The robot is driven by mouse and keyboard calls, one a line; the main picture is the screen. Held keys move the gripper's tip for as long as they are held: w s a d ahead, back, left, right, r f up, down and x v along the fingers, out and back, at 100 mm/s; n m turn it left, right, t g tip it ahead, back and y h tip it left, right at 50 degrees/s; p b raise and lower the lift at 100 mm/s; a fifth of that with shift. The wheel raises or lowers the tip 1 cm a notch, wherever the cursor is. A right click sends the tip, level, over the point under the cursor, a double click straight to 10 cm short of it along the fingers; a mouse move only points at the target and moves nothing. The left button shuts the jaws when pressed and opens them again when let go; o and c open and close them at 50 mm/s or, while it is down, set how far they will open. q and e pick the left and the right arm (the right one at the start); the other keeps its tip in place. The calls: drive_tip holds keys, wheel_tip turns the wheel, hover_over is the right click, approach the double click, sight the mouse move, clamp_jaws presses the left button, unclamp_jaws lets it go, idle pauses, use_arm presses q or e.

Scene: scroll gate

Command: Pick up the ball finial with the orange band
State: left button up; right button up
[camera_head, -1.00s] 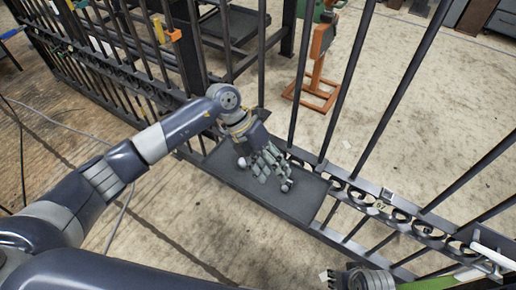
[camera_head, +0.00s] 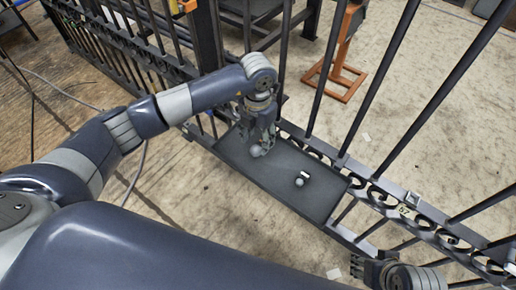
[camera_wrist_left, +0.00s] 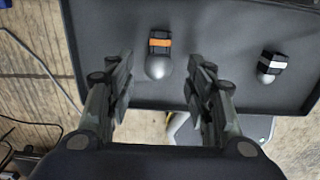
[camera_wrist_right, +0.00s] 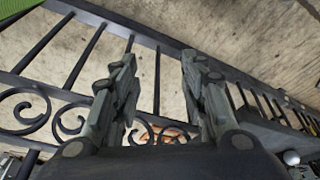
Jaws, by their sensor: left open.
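The ball finial with the orange band (camera_wrist_left: 159,45) lies on the dark tray (camera_wrist_left: 215,22) in the left wrist view, its grey ball toward me. My left gripper (camera_wrist_left: 158,66) is open, pointing down, with its fingers on either side of the ball's line; I cannot tell its exact height. In the head view the left gripper (camera_head: 262,142) covers most of this finial, and only its ball (camera_head: 256,151) shows. A second finial with a white band (camera_head: 301,179) lies on the tray to the right. My right gripper (camera_wrist_right: 158,66) is open and empty near the gate's scrollwork.
The black gate (camera_head: 345,165) with upright bars and scrolls runs behind the tray (camera_head: 232,158). An orange stand (camera_head: 338,75) is beyond the bars. The tray surface around the white-banded finial is clear. A cable lies on the floor at left.

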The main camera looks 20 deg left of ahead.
sight(258, 146)
use_arm(q)
drive_tip(key=f, duration=0.4)
drive_tip(key=shift+w+f+b, duration=0.1)
drive_tip(key=shift+w+b, duration=0.1)
drive_tip(key=shift+b, duration=0.2)
drive_tip(key=shift+c, duration=0.6)
clamp_jaws()
